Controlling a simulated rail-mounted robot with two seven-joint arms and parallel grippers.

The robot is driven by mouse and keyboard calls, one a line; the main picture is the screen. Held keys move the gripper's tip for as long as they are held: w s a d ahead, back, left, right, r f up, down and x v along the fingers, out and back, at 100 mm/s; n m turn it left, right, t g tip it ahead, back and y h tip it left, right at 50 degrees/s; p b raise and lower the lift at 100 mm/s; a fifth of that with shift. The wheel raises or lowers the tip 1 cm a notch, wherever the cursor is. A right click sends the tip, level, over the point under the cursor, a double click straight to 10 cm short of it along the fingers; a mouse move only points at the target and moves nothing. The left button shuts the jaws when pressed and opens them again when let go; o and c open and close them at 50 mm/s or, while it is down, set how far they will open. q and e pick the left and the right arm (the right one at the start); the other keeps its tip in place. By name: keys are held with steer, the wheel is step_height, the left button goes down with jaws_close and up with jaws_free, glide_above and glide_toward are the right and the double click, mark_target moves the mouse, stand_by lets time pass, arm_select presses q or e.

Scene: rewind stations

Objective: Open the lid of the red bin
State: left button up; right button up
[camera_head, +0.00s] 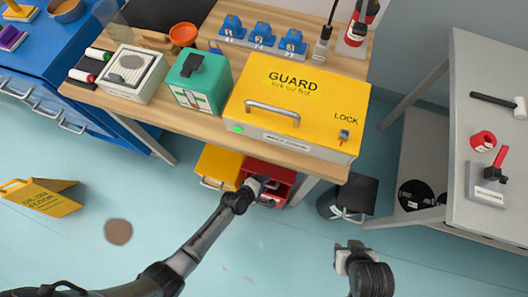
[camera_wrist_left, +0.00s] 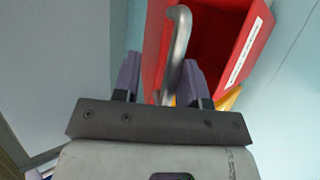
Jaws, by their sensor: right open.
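The red bin (camera_head: 284,177) sits under the front edge of the wooden table, right of a yellow bin (camera_head: 218,167). In the left wrist view the red bin (camera_wrist_left: 252,35) shows a red wall with a white label and a darker inner area. My left gripper (camera_head: 264,187) is at the front of the red bin. Its fingers (camera_wrist_left: 160,82) are apart, with the grey curved handle (camera_wrist_left: 181,45) between them, closer to the right finger. I cannot tell whether they touch. The lid is not clearly distinguishable. My right gripper (camera_head: 350,256) is open and empty, above the floor at right.
The wooden table (camera_head: 185,127) overhangs the bins and carries a yellow guard box (camera_head: 310,97) and a green box (camera_head: 199,80). A dark bin (camera_head: 354,194) stands right of the red bin. A yellow floor sign (camera_head: 42,196) stands at left. The floor between is mostly free.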

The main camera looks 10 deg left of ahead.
arm_select(q)
steer(key=p+v, duration=0.4)
steer(key=v, duration=0.9)
steer(key=shift+p, duration=0.4)
steer(key=shift+a, duration=0.1)
